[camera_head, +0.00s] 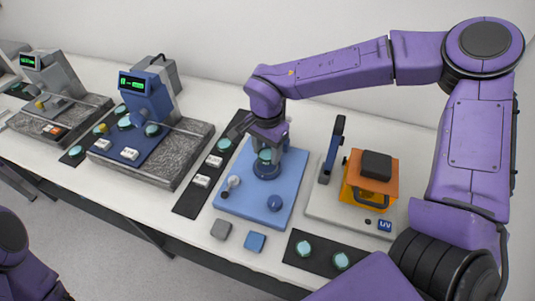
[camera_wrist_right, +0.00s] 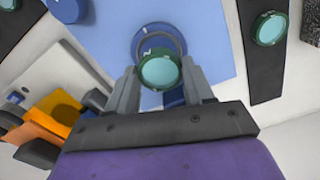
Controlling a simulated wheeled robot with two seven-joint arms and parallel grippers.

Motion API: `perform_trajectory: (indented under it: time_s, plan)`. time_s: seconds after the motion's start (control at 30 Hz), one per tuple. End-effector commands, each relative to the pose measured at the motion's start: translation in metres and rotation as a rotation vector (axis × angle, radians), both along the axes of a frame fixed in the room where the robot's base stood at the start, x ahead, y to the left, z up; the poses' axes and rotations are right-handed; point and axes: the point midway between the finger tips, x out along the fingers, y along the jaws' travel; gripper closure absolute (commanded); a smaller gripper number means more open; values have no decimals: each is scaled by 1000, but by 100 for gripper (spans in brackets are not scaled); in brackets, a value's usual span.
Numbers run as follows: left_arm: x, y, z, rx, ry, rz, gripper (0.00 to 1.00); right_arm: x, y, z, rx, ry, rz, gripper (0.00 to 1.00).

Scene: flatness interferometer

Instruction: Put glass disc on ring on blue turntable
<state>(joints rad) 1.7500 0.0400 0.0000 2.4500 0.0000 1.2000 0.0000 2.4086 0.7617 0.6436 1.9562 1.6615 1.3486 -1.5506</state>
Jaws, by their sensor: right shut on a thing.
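My right gripper (camera_head: 267,153) is shut on a glass disc (camera_head: 265,155), pale teal with a dark green rim. It holds the disc over the round dark-blue turntable (camera_head: 266,171) on a light-blue base plate (camera_head: 238,206). In the right wrist view the disc (camera_wrist_right: 160,72) sits between the two grey fingers and overlaps the near part of the turntable's ring (camera_wrist_right: 150,37). The far part of the ring shows uncovered. I cannot tell how large the gap between disc and ring is. My left gripper is out of view; only purple left-arm parts show at lower left.
Black mats with similar discs lie at left (camera_head: 189,200) and front right (camera_head: 318,262). An orange UV device (camera_head: 369,184) stands right of the plate. A blue instrument (camera_head: 146,105) on a granite slab stands left. Grey (camera_head: 221,229) and blue (camera_head: 255,242) blocks lie in front.

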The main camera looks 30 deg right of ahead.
Motion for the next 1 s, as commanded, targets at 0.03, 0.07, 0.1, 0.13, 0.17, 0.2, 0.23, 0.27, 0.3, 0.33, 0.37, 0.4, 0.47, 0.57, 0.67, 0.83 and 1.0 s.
perform_trajectory:
  time_s: [0.03,0.07,0.1,0.13,0.17,0.2,0.23,0.27,0.3,0.33,0.37,0.4,0.47,0.57,0.67,0.83,1.0]
  plan:
    - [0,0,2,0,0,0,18,-1,-1,-9,-1,6,0,79]
    - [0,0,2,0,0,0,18,-1,-1,-15,-1,5,0,79]
    - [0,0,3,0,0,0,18,-1,-1,-22,-1,5,0,79]
    - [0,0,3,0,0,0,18,-1,-1,-25,0,3,0,79]
    - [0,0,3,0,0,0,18,-1,-1,-28,0,3,-1,79]
    - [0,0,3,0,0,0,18,-1,-1,-31,0,2,-1,79]
    - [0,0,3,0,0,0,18,-1,-1,-31,1,1,0,79]
    - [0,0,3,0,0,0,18,-1,-1,-31,0,0,0,79]
    - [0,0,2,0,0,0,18,0,-1,-31,0,0,0,79]
    - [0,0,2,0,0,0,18,0,-1,-31,0,0,0,79]
    - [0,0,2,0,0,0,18,0,-1,-31,0,0,-1,79]
    - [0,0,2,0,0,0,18,0,-1,-31,0,0,-1,79]
    - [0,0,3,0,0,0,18,0,-1,-32,0,1,0,79]
    - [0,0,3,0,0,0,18,0,-1,-33,0,0,0,35]
    - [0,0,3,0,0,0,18,0,-1,-33,0,0,0,23]
    - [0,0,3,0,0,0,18,0,-1,-33,0,0,-1,23]
    - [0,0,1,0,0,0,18,1,0,-21,1,-3,-2,23]
